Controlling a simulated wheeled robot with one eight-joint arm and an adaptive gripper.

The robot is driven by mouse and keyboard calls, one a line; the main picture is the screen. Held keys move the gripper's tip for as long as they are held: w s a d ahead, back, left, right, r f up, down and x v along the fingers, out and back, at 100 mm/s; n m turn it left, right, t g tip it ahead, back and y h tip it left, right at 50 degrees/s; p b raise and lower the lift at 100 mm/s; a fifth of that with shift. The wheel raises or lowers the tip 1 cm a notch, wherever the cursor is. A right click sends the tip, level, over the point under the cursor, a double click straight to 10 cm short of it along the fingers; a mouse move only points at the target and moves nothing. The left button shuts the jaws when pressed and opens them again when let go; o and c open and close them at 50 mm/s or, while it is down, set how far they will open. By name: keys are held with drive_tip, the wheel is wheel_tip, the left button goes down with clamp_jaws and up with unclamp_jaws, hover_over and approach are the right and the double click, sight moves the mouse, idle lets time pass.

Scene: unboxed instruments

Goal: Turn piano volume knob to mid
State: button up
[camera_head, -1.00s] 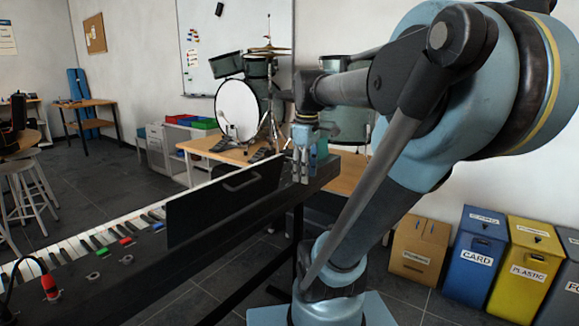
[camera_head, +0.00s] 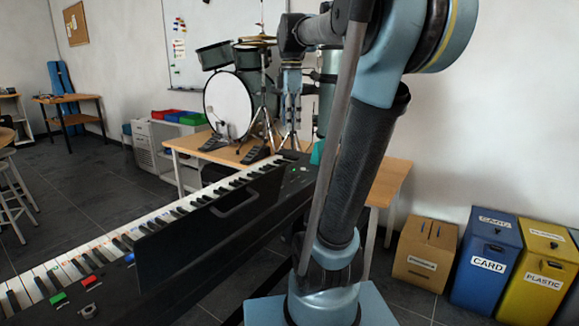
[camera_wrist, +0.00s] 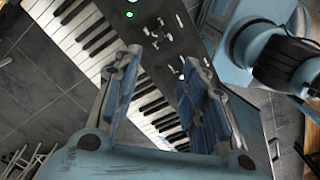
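The black piano (camera_head: 255,235) runs from the lower left to the centre in the head view; its dark panel also shows in the wrist view (camera_wrist: 190,20). Small pale fittings (camera_wrist: 158,32) sit on that panel beside a lit green light (camera_wrist: 129,14). I cannot tell which fitting is the volume knob, or its setting. My gripper (camera_head: 291,88) is raised above the piano's far end in the head view. In the wrist view its two blue fingers (camera_wrist: 163,62) are spread apart, with keys and panel visible between them and nothing held.
A cardboard box (camera_head: 425,255), a blue bin (camera_head: 487,262) and a yellow bin (camera_head: 535,275) stand at the right. Open floor (camera_head: 75,180) lies left of the piano.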

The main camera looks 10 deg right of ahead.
approach(291, 175)
drive_tip(key=f, duration=0.5)
drive_tip(key=w+f, duration=0.1)
drive_tip(key=f, duration=0.2)
drive_tip(key=shift+w+f, duration=0.1)
idle(0.3)
clamp_jaws()
